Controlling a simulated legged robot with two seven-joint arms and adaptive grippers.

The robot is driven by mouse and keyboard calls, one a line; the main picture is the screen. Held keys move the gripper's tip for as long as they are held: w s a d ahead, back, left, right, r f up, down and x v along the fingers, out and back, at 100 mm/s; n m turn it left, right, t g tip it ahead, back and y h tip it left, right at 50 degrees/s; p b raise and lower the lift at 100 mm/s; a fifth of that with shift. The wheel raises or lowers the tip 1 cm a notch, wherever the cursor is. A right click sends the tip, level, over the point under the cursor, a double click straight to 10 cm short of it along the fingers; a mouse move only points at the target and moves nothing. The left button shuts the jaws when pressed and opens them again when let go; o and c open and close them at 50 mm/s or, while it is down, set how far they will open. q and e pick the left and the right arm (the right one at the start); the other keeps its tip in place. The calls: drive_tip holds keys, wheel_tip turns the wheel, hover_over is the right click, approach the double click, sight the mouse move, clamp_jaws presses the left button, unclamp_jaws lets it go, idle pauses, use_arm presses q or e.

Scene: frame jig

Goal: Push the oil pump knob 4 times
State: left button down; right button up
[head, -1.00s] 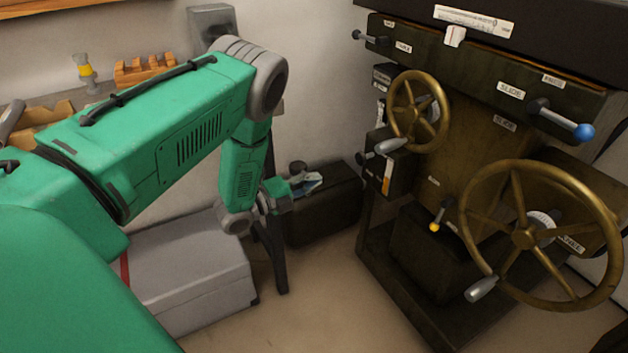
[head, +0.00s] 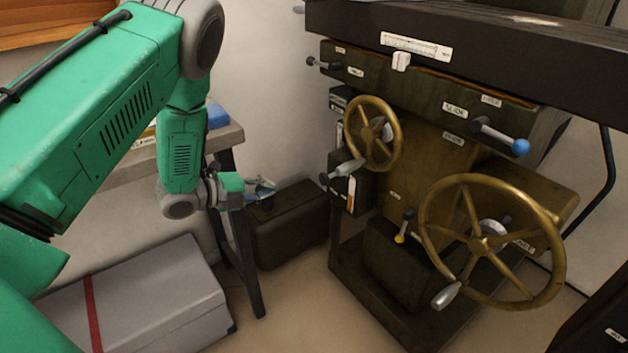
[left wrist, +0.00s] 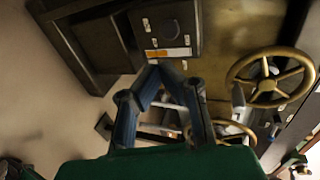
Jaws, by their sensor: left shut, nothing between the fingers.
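The dark machine (head: 420,262) stands right of centre in the head view. A small dark box with an orange label (head: 351,194) sits on its left side, below the small brass handwheel (head: 375,165). A black knob (head: 324,179) sticks out left from this box; I take it for the oil pump knob. My left gripper (head: 264,187) is shut and empty, left of the knob and apart from it. In the left wrist view the blue fingers (left wrist: 161,72) meet in front of the orange-labelled box (left wrist: 168,53). My right gripper is not in view.
A large brass handwheel (head: 482,242) and a blue-tipped lever (head: 520,147) stick out on the machine's right. A grey case with a red band (head: 150,300) lies on the floor below my left arm. A dark box (head: 285,228) stands behind the gripper. Bare floor shows before the machine.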

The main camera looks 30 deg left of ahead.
sight(321, 180)
use_arm(q)
drive_tip(key=b+x, duration=0.1)
drive_tip(key=x, duration=0.3)
drive_tip(key=b+x, duration=0.1)
drive_tip(key=x, duration=0.3)
drive_tip(key=b+x, duration=0.1)
drive_tip(key=x, duration=0.3)
drive_tip(key=shift+w+d+r, duration=0.15)
drive_tip(key=shift+w+r, duration=0.1)
drive_tip(key=shift+w, duration=0.2)
drive_tip(key=shift+w+d, duration=0.3)
drive_tip(key=shift+w, duration=0.25)
